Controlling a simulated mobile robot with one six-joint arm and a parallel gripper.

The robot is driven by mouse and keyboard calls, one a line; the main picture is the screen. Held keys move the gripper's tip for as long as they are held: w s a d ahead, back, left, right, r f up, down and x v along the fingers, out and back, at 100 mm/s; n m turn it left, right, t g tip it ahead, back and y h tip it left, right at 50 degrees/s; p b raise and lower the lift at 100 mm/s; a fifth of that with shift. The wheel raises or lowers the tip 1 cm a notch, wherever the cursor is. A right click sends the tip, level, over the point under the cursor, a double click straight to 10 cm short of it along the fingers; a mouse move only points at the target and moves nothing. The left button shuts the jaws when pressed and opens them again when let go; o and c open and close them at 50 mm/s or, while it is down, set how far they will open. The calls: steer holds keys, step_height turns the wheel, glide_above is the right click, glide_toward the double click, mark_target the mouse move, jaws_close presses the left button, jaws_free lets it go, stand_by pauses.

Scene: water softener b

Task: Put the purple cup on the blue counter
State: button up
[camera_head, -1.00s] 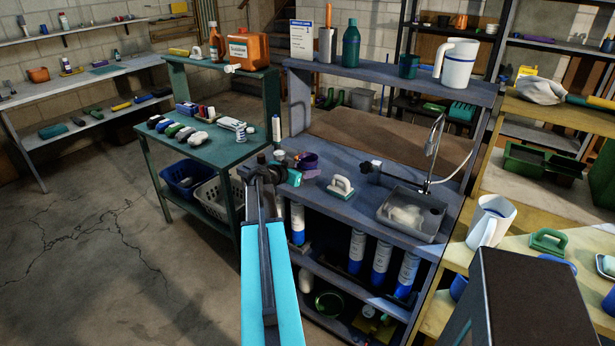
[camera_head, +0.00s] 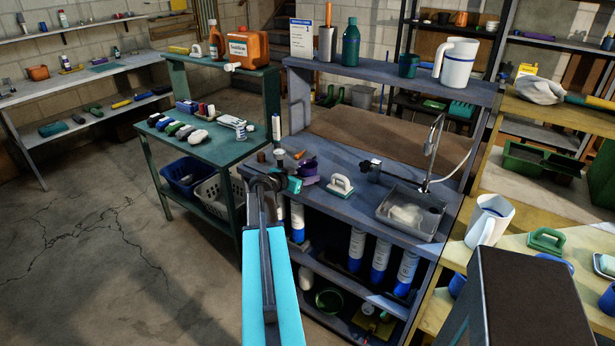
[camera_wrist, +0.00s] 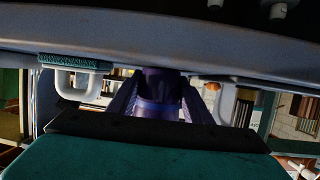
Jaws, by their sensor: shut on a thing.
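The purple cup (camera_head: 308,165) is over the left part of the blue counter (camera_head: 365,205), near its front edge. My gripper (camera_head: 304,176) reaches in from the front and is shut on the cup. In the wrist view, the dark purple cup (camera_wrist: 160,90) sits between the two fingers of my gripper (camera_wrist: 160,108). The counter shows there as a wide blue-grey band (camera_wrist: 190,40) along the top. The cup is very close to the counter surface; I cannot tell if it touches.
A white-handled green scrubber (camera_head: 340,185) stands just right of the cup. A grey basin (camera_head: 412,213) and tap (camera_head: 432,150) are further right. A small orange item (camera_head: 299,154) lies behind the cup. A green table (camera_head: 205,145) with several items stands left.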

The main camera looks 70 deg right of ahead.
steer(key=shift+f, duration=0.1)
steer(key=o, duration=1.1)
steer(key=shift+r+p, duration=0.35)
steer(key=shift+p, duration=0.1)
steer(key=b+v, duration=0.4)
steer(key=v, duration=0.8)
steer(key=shift+f, duration=0.15)
